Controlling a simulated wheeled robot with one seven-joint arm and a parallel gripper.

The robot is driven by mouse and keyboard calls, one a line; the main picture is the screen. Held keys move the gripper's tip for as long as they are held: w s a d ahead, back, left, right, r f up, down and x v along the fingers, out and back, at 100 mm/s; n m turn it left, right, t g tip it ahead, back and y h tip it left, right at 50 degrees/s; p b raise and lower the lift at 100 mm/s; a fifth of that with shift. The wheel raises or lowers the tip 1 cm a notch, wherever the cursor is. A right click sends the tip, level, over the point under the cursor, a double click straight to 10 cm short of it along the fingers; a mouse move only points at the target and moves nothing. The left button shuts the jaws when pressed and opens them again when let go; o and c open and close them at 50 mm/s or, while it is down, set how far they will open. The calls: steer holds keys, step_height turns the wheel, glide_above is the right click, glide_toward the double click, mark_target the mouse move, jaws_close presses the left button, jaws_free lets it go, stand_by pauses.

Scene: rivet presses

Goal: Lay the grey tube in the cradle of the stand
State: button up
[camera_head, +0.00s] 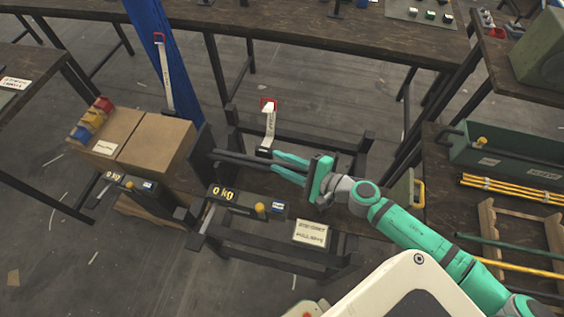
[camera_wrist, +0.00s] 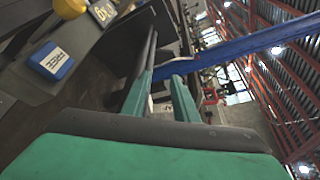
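My gripper (camera_head: 274,161) reaches left over a dark press frame. Its two teal fingers are spread apart, and they also show spread in the wrist view (camera_wrist: 163,82). Dark grey bars (camera_head: 238,157) run from an upright dark plate toward the fingertips. In the wrist view a dark bar (camera_wrist: 148,58) runs along the left finger; I cannot tell whether they touch. I cannot tell whether one of these bars is the grey tube or part of the press. A wooden rack (camera_head: 490,222) with notched sides lies on the right bench; I cannot tell whether it is the stand.
Cardboard boxes (camera_head: 157,140) stand left. Yellow tubes (camera_head: 512,189), a green tube (camera_head: 515,260) and a green toolbox (camera_head: 515,155) occupy the right bench. A blue column (camera_head: 160,50) rises behind.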

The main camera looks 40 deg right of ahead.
steer(key=shift+s+a+f, duration=0.1)
step_height(320, 180, up, 3)
steer(key=shift+r, duration=0.1)
steer(key=s+a+r, duration=0.6)
steer(key=s+r, duration=0.4)
steer(key=s, duration=0.2)
steer(key=shift+a, duration=0.25)
steer(key=shift+s+f, duration=0.1)
stand_by(0.6)
